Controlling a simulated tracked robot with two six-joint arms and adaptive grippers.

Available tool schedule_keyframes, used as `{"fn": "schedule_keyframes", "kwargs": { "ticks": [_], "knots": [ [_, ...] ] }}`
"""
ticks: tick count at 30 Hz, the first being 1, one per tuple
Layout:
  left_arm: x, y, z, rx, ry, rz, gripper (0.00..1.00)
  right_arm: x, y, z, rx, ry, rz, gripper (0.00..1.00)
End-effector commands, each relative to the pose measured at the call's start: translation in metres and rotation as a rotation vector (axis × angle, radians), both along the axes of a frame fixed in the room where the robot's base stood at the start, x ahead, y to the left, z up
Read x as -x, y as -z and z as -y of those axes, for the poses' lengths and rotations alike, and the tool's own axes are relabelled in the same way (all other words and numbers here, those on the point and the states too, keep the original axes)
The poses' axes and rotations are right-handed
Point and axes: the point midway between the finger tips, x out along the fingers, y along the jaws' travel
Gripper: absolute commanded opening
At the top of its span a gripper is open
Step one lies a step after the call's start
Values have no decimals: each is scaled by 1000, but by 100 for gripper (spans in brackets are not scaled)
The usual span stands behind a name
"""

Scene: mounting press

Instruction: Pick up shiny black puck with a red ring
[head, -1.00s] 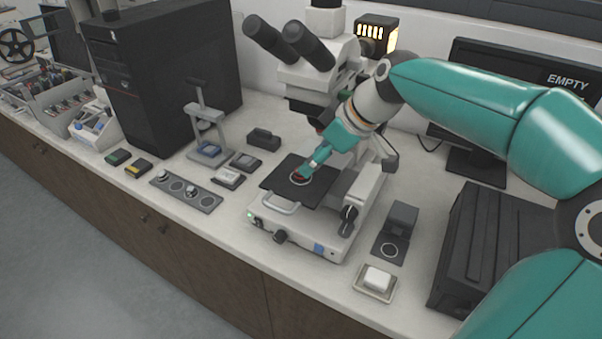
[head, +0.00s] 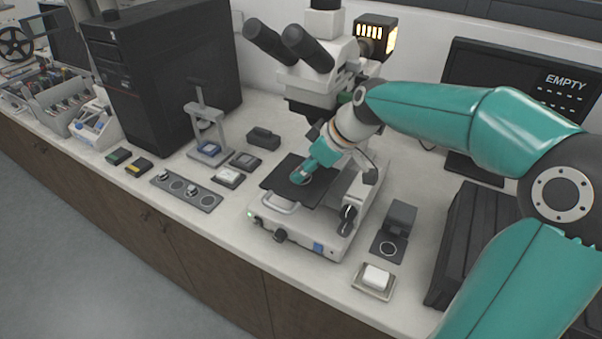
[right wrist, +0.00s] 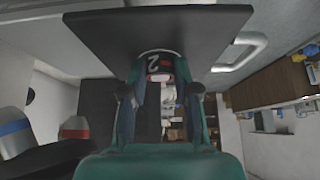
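My right gripper (head: 298,178) reaches down to the black stage plate (head: 272,181) of the microscope. In the right wrist view its two fingers (right wrist: 162,82) stand apart at the plate, inside a pale ring mark (right wrist: 160,51). Between the tips show a dark shiny surface with a white "2" (right wrist: 152,63) and a bit of red, which looks like the puck. Most of the puck is hidden by the fingers, and I cannot tell whether they press on it. My left gripper is not in view.
The microscope (head: 322,60) rises close behind the gripper. A pale handle (head: 281,204) sits at the stage front. A rack with round places (head: 186,190) lies left. A white block in a dish (head: 376,277) and a dark stand (head: 400,217) are right. A black tower (head: 150,70) stands behind.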

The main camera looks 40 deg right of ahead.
Motion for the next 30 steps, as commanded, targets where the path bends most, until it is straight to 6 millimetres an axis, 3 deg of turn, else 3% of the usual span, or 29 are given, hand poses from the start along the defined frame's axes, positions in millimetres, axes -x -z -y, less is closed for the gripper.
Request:
{"fn": "schedule_keyframes", "kwargs": {
  "ticks": [11,19,26,30],
  "knots": [
    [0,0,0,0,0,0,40,0,-1,0,1,1,1,6],
    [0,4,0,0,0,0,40,0,-16,-1,1,-1,2,6],
    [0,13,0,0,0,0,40,12,-14,-43,1,-8,2,6],
    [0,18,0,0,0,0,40,22,-15,-77,2,-11,5,6]
  ]
}}
